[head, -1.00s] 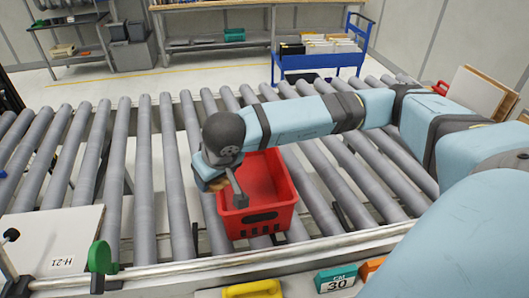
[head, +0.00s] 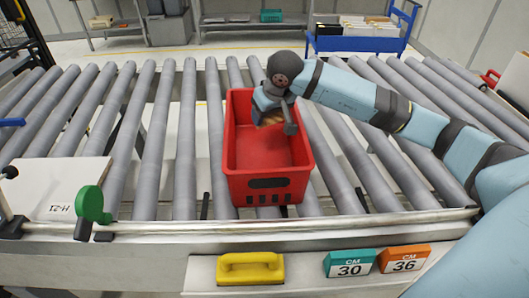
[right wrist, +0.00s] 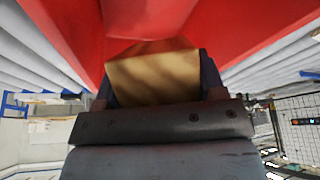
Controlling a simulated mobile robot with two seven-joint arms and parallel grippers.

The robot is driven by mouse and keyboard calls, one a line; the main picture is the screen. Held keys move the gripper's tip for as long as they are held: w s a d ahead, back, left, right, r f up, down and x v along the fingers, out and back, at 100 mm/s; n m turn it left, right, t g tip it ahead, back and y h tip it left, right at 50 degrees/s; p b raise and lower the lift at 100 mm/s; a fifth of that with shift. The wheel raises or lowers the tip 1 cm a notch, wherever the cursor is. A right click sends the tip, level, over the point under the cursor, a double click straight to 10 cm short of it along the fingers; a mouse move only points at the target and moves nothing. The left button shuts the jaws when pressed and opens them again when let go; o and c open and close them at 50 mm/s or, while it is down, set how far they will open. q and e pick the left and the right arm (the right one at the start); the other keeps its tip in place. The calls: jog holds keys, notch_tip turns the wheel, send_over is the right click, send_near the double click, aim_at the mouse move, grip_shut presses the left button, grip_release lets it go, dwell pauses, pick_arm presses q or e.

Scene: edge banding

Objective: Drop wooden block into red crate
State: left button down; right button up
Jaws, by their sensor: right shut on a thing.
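The red crate (head: 268,178) stands on the roller conveyor in the middle of the head view. My right gripper (head: 272,119) is over the back part of the crate, at about rim height. It is shut on the wooden block (head: 271,118), which is mostly hidden by the gripper there. In the right wrist view the tan block (right wrist: 155,77) sits between the fingers, with the red crate's walls (right wrist: 240,22) around and beyond it. My left gripper is not in view.
A white board (head: 55,188) marked H-21 lies at the left, with a green knob (head: 91,203) by it. A yellow handled tool (head: 250,268) and number signs (head: 349,264) are at the front edge. A blue cart (head: 358,42) stands behind the conveyor.

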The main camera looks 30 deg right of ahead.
jog(key=shift+f, duration=0.8)
jog(key=o, duration=1)
jog(key=shift+o, duration=0.2)
jog(key=b+v, duration=0.1)
jog(key=v, duration=1.3)
jog(key=shift+f, duration=0.1)
